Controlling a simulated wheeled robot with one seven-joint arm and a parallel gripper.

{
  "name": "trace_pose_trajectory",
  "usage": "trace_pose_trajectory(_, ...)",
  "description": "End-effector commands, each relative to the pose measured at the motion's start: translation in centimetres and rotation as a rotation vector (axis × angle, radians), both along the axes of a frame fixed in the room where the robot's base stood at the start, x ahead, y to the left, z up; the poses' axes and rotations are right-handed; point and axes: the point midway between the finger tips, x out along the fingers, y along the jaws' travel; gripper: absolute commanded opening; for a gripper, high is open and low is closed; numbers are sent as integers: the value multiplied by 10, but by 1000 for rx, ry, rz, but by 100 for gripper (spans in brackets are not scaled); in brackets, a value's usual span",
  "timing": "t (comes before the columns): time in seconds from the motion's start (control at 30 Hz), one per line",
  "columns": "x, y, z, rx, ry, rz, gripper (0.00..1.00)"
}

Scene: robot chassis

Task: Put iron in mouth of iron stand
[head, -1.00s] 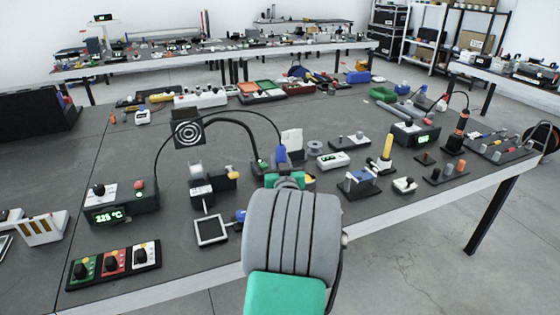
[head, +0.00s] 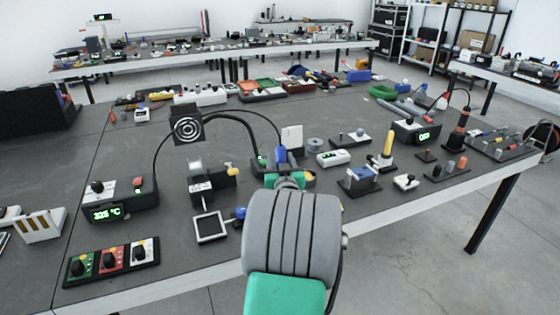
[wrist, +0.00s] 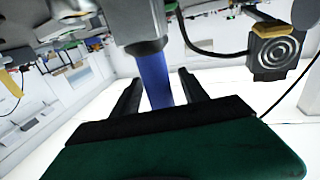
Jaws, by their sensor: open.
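A blue bar-shaped handle, which looks like the iron (wrist: 155,80), stands between my gripper's fingers in the wrist view. Its far end meets a grey block-like part (wrist: 145,25); I cannot tell whether that is the stand's mouth. My gripper (wrist: 160,88) is open, with one dark finger on each side of the handle and a gap visible. In the head view the blue handle (head: 281,155) shows just beyond my wrist, and a thin cable arches to it from the left station. My arm hides what lies below it, including any stand there.
A station with a lit display (head: 115,200) stands at left. A round-ringed fan (head: 188,128) on a bent arm is left of my gripper. A second station (head: 418,133) and an upright orange-black tool (head: 459,130) are at right. Small devices crowd the dark table.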

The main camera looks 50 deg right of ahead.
Motion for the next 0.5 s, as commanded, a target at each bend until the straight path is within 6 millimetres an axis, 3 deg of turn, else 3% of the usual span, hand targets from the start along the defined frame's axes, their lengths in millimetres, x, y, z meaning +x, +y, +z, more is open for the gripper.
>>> trace_pose_trajectory(0.27,-4,3,-1,1,1,-1,51)
trace_pose_trajectory(0.5,-36,35,-1,-1,-1,-3,51)
